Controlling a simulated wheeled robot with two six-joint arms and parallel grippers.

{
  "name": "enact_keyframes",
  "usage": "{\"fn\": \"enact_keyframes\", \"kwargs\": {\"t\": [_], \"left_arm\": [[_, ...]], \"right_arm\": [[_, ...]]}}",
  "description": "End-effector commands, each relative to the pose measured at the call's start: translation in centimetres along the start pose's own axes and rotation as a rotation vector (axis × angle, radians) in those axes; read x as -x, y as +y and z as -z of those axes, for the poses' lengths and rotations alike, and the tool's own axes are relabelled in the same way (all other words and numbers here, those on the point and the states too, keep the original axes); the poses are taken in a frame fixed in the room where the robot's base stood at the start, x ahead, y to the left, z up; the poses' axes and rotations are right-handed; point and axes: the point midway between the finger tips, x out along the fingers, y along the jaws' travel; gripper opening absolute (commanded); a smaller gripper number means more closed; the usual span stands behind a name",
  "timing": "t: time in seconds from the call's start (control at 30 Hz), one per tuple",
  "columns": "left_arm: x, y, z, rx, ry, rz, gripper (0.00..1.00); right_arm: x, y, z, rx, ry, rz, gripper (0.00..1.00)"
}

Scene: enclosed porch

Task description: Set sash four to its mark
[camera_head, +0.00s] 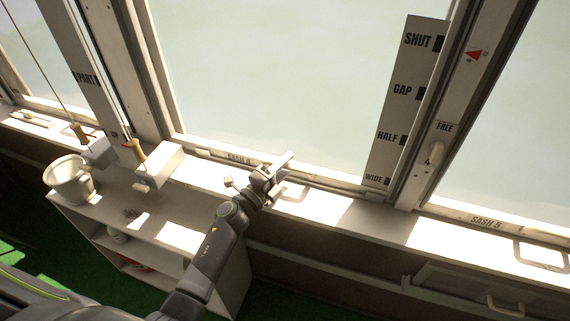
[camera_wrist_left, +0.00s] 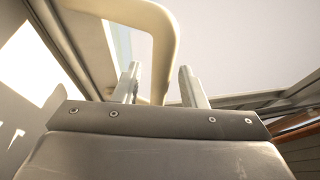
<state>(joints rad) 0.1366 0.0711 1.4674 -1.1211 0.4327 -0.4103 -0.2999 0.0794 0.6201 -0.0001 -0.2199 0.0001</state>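The middle window sash (camera_head: 285,75) has a label on its bottom rail (camera_head: 238,158) that looks like SASH 4 but is hard to read. A pale loop handle (camera_head: 301,195) is on its lower rail. My left gripper (camera_head: 276,168) is at that handle. In the left wrist view its fingers (camera_wrist_left: 160,85) are apart, and the handle (camera_wrist_left: 162,50) runs down between or just beyond them; contact cannot be told. A mark board (camera_head: 398,105) reads SHUT, GAP, HALF, WIDE from top to bottom. A red pointer (camera_head: 473,55) is on the post right of it. My right gripper is not in view.
A white latch (camera_head: 435,154) sits below a FREE label (camera_head: 444,127). SASH 5 (camera_head: 487,221) is at right with its own handle (camera_head: 541,262).

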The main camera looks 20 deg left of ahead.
Motion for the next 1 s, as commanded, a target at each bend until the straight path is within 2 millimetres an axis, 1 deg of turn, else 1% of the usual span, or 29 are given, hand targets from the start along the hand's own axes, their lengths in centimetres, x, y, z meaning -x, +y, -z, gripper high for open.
{"fn": "enact_keyframes", "kwargs": {"t": [0.23,0.27,0.53,0.83,1.0], "left_arm": [[-0.1,0.0,0.0,0.001,0.0,-0.001,0.38],[-0.1,0.0,0.0,0.001,0.0,-0.001,0.35],[0.0,0.0,0.0,0.001,0.0,-0.001,0.0],[-0.1,-0.1,0.0,0.001,0.0,-0.001,0.0],[-0.3,-1.3,-0.1,0.001,0.0,0.0,0.0]], "right_arm": [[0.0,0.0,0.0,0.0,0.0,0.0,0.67],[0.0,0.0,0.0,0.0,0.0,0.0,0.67],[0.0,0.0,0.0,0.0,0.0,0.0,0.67],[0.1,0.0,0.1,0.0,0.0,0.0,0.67],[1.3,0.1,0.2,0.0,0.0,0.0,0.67]]}}
